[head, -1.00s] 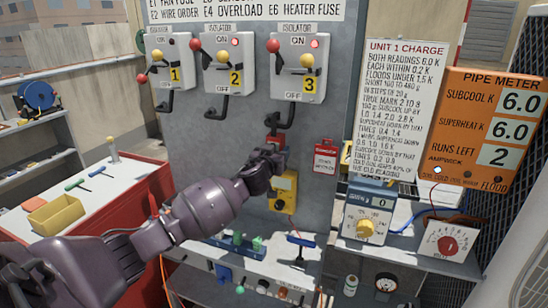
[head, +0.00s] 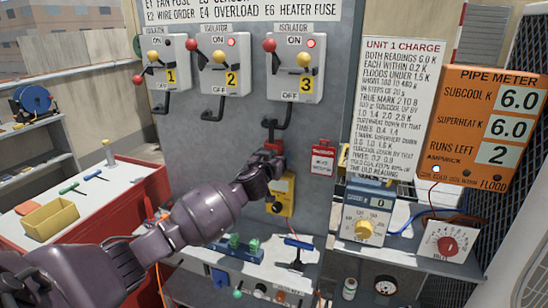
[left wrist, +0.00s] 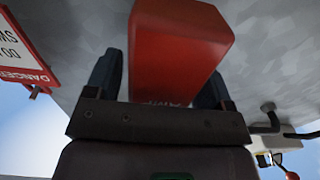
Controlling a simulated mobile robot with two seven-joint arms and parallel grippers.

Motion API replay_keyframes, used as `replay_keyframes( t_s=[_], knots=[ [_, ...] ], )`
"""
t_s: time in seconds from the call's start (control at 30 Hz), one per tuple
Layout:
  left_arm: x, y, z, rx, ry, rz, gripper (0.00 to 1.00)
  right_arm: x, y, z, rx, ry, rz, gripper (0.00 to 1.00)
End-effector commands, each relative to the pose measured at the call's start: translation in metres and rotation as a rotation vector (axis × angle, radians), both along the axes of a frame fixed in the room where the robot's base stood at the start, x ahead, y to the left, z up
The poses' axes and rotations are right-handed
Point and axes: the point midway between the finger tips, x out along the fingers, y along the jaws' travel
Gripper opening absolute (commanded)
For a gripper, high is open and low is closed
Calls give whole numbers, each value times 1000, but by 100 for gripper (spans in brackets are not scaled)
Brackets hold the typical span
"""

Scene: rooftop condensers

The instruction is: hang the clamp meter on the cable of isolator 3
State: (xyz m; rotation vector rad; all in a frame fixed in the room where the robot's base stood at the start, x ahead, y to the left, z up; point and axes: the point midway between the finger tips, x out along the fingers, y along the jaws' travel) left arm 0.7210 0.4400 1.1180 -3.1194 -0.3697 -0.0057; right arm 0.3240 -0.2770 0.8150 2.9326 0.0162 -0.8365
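The clamp meter (head: 281,194) shows a yellow body with a dark dial, upright against the grey panel below isolator 3 (head: 296,72). A red part (head: 273,146) shows above it, just under the lower end of isolator 3's black cable (head: 276,124). I cannot tell whether the jaw is around the cable. My left gripper (head: 268,164) is at the meter, covering its middle. In the left wrist view a red block (left wrist: 175,55) with partly hidden lettering fills the space between my fingers (left wrist: 160,85), close to both. My right gripper is out of view.
Isolators 1 (head: 168,72) and 2 (head: 222,72) are on the left. A small red danger tag (head: 322,158) hangs right of the meter. Below is a shelf with small parts (head: 238,246); a blue-grey dial box (head: 362,215) stands right. A red bench (head: 135,215) is left.

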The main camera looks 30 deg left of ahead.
Motion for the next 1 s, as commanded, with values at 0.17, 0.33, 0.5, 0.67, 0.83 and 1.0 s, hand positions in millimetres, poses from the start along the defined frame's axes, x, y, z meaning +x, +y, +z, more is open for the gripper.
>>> replay_keyframes(
  t_s=[0.17,0.33,0.5,0.67,0.83,1.0],
  knots=[
    [0,0,0,0,1,0,83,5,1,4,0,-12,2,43],
    [-1,0,-1,0,2,0,83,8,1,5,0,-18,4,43],
    [-13,-3,-2,-1,2,0,83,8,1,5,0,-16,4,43],
    [-36,-9,-3,-4,2,-1,83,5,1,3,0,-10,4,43],
    [-64,-16,-2,-2,1,-1,83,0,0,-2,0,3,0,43],
    [-87,-21,-2,-1,1,-1,83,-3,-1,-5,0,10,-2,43]
  ],
)
